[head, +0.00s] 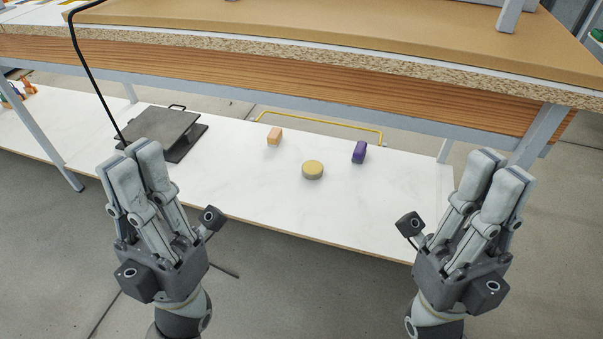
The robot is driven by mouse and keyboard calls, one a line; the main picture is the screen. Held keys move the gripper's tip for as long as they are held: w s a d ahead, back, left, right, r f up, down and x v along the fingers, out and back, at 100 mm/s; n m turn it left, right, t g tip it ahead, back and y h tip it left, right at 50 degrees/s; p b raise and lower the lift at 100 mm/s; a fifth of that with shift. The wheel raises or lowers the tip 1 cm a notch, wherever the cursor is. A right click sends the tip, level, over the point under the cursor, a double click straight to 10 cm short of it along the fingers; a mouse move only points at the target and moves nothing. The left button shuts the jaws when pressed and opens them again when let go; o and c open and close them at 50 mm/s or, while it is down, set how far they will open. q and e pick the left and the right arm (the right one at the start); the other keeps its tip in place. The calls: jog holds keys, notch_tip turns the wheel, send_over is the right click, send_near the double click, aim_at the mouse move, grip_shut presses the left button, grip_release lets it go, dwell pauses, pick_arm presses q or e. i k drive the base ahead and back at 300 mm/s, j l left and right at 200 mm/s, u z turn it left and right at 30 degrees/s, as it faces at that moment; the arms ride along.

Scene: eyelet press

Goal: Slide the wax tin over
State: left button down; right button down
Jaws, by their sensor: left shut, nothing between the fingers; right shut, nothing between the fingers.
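A small round tin (313,170) with a tan lid and a grey side, which looks like the wax tin, stands on the white lower shelf (240,200) under the bench. My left gripper (136,160) is shut and empty, in front of the shelf to the left of the tin. My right gripper (500,172) is shut and empty, to the right of the tin. Neither gripper touches the tin.
A dark press plate (165,132) with a black cable is at the left. The bench top (330,85) overhangs the shelf. A yellow bar (320,125) runs behind. The shelf front is clear.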

aim_at(311, 170)
jog(key=i+j+z, duration=0.1)
jog(key=j, duration=0.25)
jog(key=i+j, duration=0.15)
jog(key=j, duration=0.25)
jog(key=i+j+z, duration=0.15)
jog(key=j, duration=0.6)
jog(key=i+l+z, duration=0.1)
jog(key=z, duration=0.35)
jog(key=i+z, duration=0.1)
jog(key=z, duration=0.3)
jog(key=i+z, duration=0.1)
jog(key=z, duration=0.35)
jog(key=i, duration=0.25)
